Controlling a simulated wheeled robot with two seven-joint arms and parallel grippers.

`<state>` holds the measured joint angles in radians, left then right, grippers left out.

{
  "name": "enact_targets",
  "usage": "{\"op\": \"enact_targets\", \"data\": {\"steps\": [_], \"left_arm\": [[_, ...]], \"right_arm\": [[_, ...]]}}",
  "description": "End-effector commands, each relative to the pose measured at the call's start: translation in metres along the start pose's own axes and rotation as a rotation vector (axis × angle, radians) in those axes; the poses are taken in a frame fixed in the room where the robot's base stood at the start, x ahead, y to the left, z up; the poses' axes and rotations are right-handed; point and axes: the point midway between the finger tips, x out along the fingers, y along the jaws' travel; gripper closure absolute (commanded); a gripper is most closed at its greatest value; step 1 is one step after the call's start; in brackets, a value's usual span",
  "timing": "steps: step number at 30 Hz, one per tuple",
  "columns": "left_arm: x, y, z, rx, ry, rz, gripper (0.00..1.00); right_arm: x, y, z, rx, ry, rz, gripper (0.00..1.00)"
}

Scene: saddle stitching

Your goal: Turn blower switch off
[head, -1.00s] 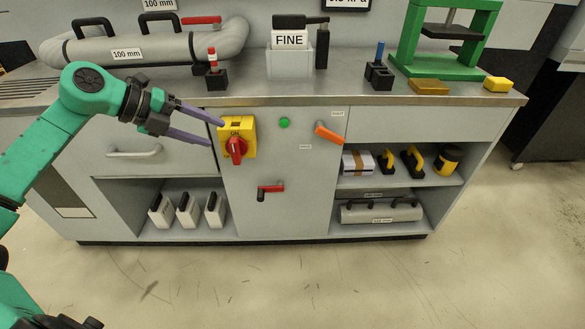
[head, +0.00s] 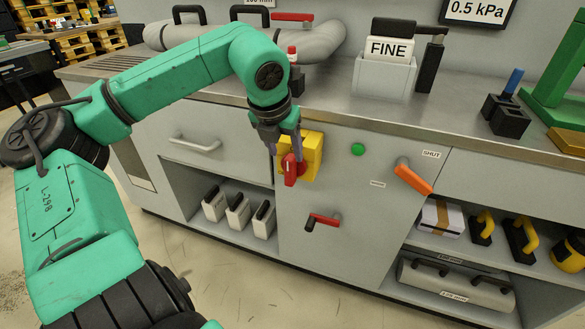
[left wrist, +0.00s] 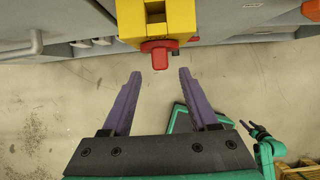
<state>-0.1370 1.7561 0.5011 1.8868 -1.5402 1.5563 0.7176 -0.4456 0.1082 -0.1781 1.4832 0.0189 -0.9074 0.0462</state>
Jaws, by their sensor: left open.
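The blower switch is a yellow box (head: 314,158) with a red knob (head: 291,171) on the cabinet front. In the head view the knob's handle looks upright, and its label is hidden. My left gripper (head: 285,152) is open at the knob, partly in front of the box. In the left wrist view the yellow box (left wrist: 185,18) and red knob (left wrist: 160,57) are at the top. The knob lies beyond the gap between the purple fingertips (left wrist: 160,72), with no clear contact. My right gripper (left wrist: 252,128) shows small at the right there; its jaws are too small to judge.
A green button (head: 358,149), an orange handle (head: 413,178) and a red-and-black crank (head: 323,220) are on the panel right of and below the switch. The steel worktop (head: 340,105) overhangs above. A drawer handle (head: 195,142) juts out at left.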

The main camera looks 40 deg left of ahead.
Motion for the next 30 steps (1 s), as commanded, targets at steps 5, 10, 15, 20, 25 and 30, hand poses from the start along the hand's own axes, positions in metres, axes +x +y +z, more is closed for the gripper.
{"op": "enact_targets", "data": {"steps": [5,10,15,20,25,30], "left_arm": [[0.05,0.0,-0.002,0.0,0.006,0.001,0.4],[0.077,0.0,-0.001,0.0,0.004,0.0,0.4],[0.082,0.0,0.0,-0.001,0.001,-0.001,0.4],[0.081,0.0,0.0,-0.001,0.0,-0.002,0.48],[0.081,0.0,0.0,-0.001,0.001,-0.002,1.0],[0.081,0.0,0.0,-0.002,0.0,-0.004,1.0]], "right_arm": [[-0.006,-0.002,-0.007,-0.001,0.003,-0.005,0.38],[-0.013,-0.004,-0.013,-0.003,0.006,-0.008,0.38],[-0.015,-0.004,-0.014,-0.003,0.006,-0.009,0.38],[-0.015,-0.005,-0.014,-0.003,0.006,-0.009,0.38],[-0.015,-0.005,-0.014,-0.003,0.007,-0.009,0.38],[-0.014,-0.005,-0.014,-0.003,0.007,-0.009,0.38]]}}
